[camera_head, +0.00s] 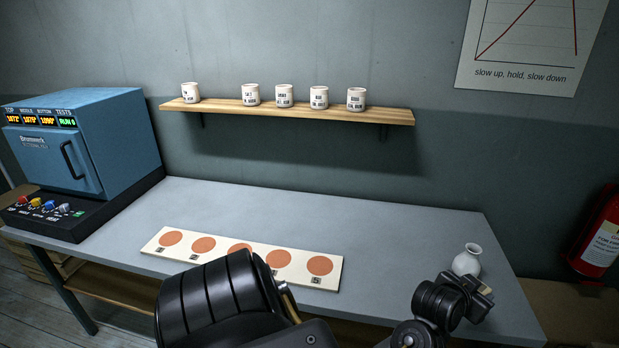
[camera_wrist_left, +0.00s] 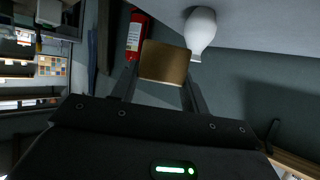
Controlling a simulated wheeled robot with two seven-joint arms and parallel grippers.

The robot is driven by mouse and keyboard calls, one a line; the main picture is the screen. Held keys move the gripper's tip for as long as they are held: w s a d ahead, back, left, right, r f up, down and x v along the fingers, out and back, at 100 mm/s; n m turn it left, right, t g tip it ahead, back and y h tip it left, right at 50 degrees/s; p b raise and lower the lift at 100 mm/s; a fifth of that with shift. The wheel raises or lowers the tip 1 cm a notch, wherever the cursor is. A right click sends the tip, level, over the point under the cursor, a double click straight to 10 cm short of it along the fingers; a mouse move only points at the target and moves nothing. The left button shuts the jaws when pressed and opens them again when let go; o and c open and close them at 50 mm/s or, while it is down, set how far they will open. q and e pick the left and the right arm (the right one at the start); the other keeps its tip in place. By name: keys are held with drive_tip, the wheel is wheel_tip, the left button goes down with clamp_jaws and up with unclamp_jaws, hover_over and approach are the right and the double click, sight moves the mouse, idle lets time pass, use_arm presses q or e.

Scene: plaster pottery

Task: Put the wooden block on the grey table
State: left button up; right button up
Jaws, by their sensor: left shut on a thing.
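The wooden block (camera_wrist_left: 164,62) is held between the two fingers of my left gripper (camera_wrist_left: 160,75) in the left wrist view. In the head view, my left gripper (camera_head: 482,296) is at the lower right, in front of the white vase, and only a small tan part of the block (camera_head: 487,289) shows. The grey table (camera_head: 350,218) runs across the middle of the head view. The gripper overlaps the table's front right part in that view; I cannot tell whether the block touches the table. My right gripper is not in view.
A white vase (camera_head: 467,261) stands near the table's right end, close to my left gripper. A white board with orange discs (camera_head: 320,266) lies at the front. A blue kiln (camera_head: 85,140) stands at left. Several cups sit on the wall shelf (camera_head: 290,112). The table's middle is clear.

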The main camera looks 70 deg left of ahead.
use_arm(q)
drive_tip(key=shift+w+a, duration=0.15)
drive_tip(key=shift+w, duration=0.05)
drive_tip(key=shift+w+a+f, duration=0.1)
drive_tip(key=shift+a+f, duration=0.1)
drive_tip(key=shift+a, duration=0.2)
drive_tip(key=w+a+f, duration=0.1)
drive_tip(key=a+f, duration=0.1)
drive_tip(key=a, duration=0.2)
drive_tip(key=a+f+p, duration=0.1)
drive_tip(key=a+f, duration=0.2)
drive_tip(key=a, duration=0.1)
drive_tip(key=w+a+f+p, duration=0.1)
drive_tip(key=a+f, duration=0.2)
drive_tip(key=a, duration=0.1)
drive_tip(key=shift+w+f, duration=0.25)
drive_tip(key=shift+w, duration=0.05)
drive_tip(key=shift+a+f, duration=0.3)
wheel_tip(320, 180, down, 3)
drive_tip(key=shift+a+p, duration=0.15)
drive_tip(key=shift+p, duration=0.65)
drive_tip(key=shift+f, duration=0.2)
